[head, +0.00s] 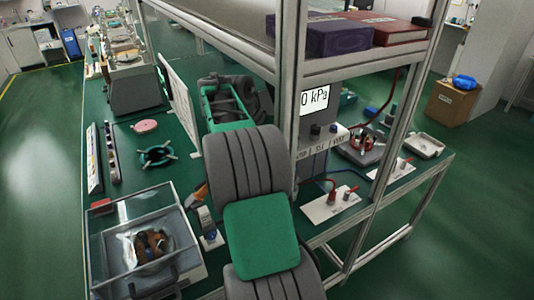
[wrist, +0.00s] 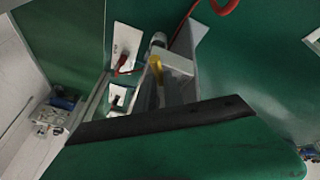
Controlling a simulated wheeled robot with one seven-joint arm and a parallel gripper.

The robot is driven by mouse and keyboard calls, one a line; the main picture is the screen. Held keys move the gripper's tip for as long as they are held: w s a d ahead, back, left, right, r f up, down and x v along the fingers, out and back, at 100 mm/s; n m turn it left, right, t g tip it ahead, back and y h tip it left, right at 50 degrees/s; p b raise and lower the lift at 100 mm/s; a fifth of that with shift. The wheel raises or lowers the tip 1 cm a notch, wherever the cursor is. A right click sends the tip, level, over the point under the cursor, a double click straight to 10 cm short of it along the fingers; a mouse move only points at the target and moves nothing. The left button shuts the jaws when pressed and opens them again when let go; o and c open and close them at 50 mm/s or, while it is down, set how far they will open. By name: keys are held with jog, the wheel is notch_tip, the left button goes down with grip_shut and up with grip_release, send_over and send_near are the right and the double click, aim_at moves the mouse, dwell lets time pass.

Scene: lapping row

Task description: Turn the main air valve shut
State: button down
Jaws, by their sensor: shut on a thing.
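In the wrist view my gripper (wrist: 160,82) reaches away from its dark palm bar. Its fingers are closed around a narrow yellow piece (wrist: 155,66), which looks like the lever of the main air valve. Only the yellow end shows; the fingers hide the rest. A metal fitting (wrist: 158,41) sits just beyond it, close to a red hose (wrist: 182,28). I cannot tell the lever's angle to the pipe.
A display reading 0 kPa (head: 314,99) stands behind a frame post (head: 288,100). White plates with red-handled fittings (head: 322,211) lie to the right on the green bench. A clear-lidded box (head: 108,222) stands at left. A shelf with boxes (head: 340,38) hangs above.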

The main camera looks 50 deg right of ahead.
jog(key=n+b, duration=0.1)
jog(key=s+n+t+b, duration=0.1)
jog(key=n, duration=0.1)
jog(key=n+t+b, duration=0.1)
jog(key=n, duration=0.1)
jog(key=shift+s+d, duration=0.2)
jog(key=shift+d, duration=0.05)
jog(key=shift+n, duration=0.3)
jog(key=c, duration=1.5)
grip_release()
jog(key=shift+o, duration=0.2)
jog(key=shift+b, duration=0.3)
jog(key=shift+r, duration=0.25)
jog(key=s+a+b, duration=0.2)
jog(key=s+a, duration=0.1)
jog(key=a, duration=0.8)
jog(key=shift+s+a+r, duration=0.3)
jog(key=shift+s+a, duration=0.1)
jog(key=shift+c, duration=0.3)
